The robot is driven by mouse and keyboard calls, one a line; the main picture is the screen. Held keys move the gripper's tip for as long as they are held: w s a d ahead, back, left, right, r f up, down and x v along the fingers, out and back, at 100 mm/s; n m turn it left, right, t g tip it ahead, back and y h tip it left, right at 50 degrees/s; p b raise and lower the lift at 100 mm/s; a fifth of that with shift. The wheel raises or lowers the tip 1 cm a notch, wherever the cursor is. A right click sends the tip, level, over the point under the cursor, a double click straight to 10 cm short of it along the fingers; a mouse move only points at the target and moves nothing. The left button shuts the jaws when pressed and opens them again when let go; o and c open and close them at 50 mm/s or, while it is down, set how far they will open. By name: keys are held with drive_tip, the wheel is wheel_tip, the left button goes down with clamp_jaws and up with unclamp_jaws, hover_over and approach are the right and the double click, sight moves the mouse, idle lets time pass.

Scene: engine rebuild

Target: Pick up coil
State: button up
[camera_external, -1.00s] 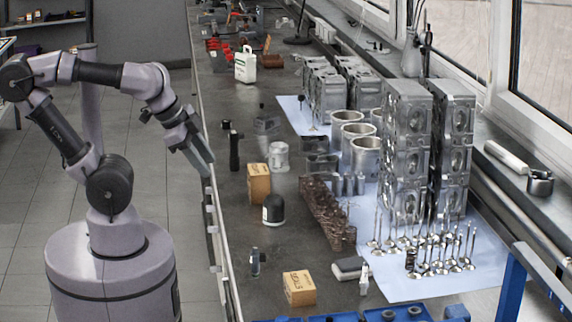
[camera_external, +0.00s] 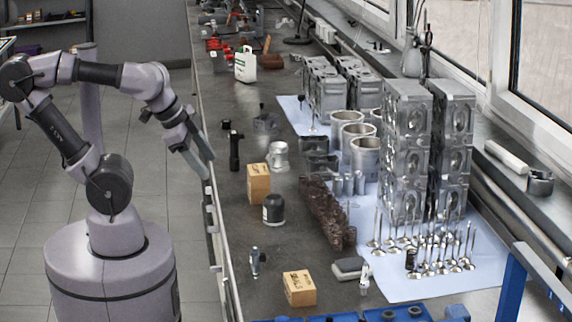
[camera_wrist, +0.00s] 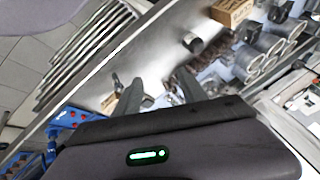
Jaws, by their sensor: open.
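No part is plainly marked as the coil. A black upright part with a wider head and narrow stem (camera_external: 234,150), which may be the coil, stands near the workbench's left edge in the external view. I cannot tell for sure which is the coil. My gripper (camera_external: 207,166) is open and empty, to the left of the bench edge and below the black part in the picture. In the wrist view my gripper (camera_wrist: 160,92) shows two dark fingers spread apart, with nothing between them.
The workbench (camera_external: 225,215) holds two cardboard boxes, a black-topped canister (camera_external: 273,209), a piston (camera_external: 278,156), a brown camshaft-like part (camera_external: 327,212) and several upright valves (camera_external: 430,258). Tall engine blocks (camera_external: 405,150) stand to the right. A blue tray (camera_external: 345,317) is at the front.

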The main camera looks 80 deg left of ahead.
drive_tip(key=w+a+f+n+t+y+b, duration=0.1)
drive_tip(key=w+a+f+n+t+y, duration=0.15)
drive_tip(key=w+a, duration=1.05)
drive_tip(key=a+f, duration=0.2)
drive_tip(key=a, duration=0.3)
drive_tip(key=w+a+f+n+t+y+b, duration=0.1)
drive_tip(key=a, duration=0.4)
drive_tip(key=a+f+t, duration=0.1)
drive_tip(key=a+f, duration=0.1)
drive_tip(key=a, duration=0.4)
drive_tip(key=shift+w+f+y, duration=0.25)
drive_tip(key=shift+f, duration=0.1)
drive_tip(key=s+a+f+n+t+b, duration=0.1)
drive_tip(key=s+a+f+n+t, duration=0.1)
drive_tip(key=s+a+f, duration=0.3)
drive_tip(key=n+t+y, duration=0.2)
drive_tip(key=n+y, duration=0.3)
drive_tip(key=n, duration=0.1)
approach(237, 144)
drive_tip(key=b+x, duration=0.1)
drive_tip(key=x, duration=0.6)
drive_tip(key=b+x, duration=0.1)
drive_tip(key=x, duration=0.3)
drive_tip(key=shift+s+a+f+b, duration=0.35)
drive_tip(key=shift+a, duration=0.05)
clamp_jaws()
